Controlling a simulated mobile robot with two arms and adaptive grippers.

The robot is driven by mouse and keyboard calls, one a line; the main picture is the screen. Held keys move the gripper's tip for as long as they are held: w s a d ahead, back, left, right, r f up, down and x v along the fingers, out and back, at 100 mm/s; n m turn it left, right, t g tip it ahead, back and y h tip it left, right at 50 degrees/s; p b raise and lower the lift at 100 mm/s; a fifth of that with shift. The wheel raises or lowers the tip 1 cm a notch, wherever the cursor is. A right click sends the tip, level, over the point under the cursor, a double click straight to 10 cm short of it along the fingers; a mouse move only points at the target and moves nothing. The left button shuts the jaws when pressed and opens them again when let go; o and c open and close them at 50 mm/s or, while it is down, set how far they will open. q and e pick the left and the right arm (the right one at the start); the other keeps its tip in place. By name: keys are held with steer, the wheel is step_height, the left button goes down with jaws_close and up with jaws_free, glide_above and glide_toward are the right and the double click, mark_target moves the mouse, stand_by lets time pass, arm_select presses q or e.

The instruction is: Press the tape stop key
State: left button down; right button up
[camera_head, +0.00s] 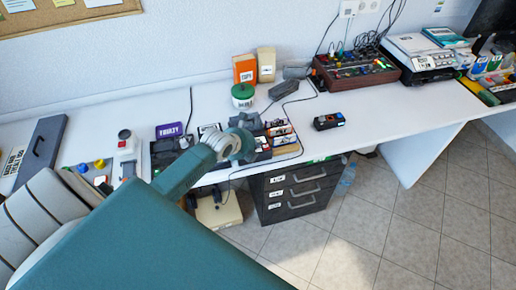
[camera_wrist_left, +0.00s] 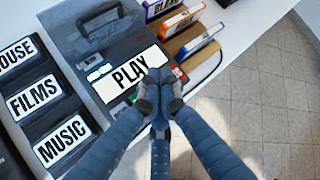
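The dark grey tape player (camera_wrist_left: 92,38), with a carry handle and a white PLAY label (camera_wrist_left: 128,70), lies below my left gripper in the left wrist view. My left gripper (camera_wrist_left: 160,80) has its fingertips together over the label's right end, with nothing seen between them. Whether they touch the player I cannot tell. A small red patch (camera_wrist_left: 181,72) and a green patch show beside the fingers. The fingers hide part of the player's front, and I cannot make out a stop key. In the head view my left wrist covers much of the player. My right gripper is out of view.
A black rack with labels FILMS (camera_wrist_left: 34,97) and MUSIC (camera_wrist_left: 62,139) stands left of the player. Several coloured tape cases (camera_wrist_left: 182,22) stand on its right. In the head view, a drawer unit (camera_head: 293,190) stands under the desk, and a small black device (camera_head: 328,122) lies right.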

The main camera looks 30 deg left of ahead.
arm_select(q)
steer(key=shift+f, duration=0.35)
stand_by(0.6)
stand_by(0.3)
steer(key=shift+r+p, duration=0.55)
steer(key=shift+r, duration=0.25)
step_height(320, 180, up, 5)
steer(key=p, duration=0.4)
steer(key=shift+r+p, duration=0.1)
steer(key=shift+p, duration=0.3)
